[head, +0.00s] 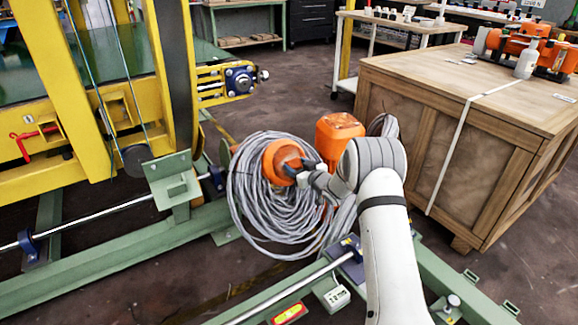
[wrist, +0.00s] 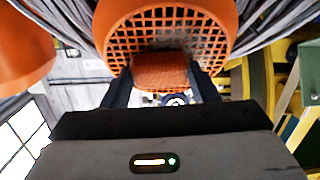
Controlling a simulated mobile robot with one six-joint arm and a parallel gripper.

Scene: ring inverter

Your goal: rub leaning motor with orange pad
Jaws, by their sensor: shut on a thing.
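My gripper (head: 298,172) is shut on an orange pad (wrist: 160,72), which shows between the two dark fingers in the wrist view. An orange motor (head: 283,158) leans at the coil of grey cable, right at my fingertips. Its round fan grille (wrist: 165,22) fills the top middle of the wrist view. The pad overlaps the lower part of the grille in that view; I cannot tell whether they touch. In the head view the fingers partly cover the motor, and the pad cannot be made out.
A second orange motor (head: 338,130) stands just right, behind my wrist. Grey cable (head: 262,215) surrounds the leaning motor. A wooden crate (head: 490,130) stands right, a yellow frame (head: 60,100) left. Green rails (head: 120,255) cross the front. Floor beyond the coil is clear.

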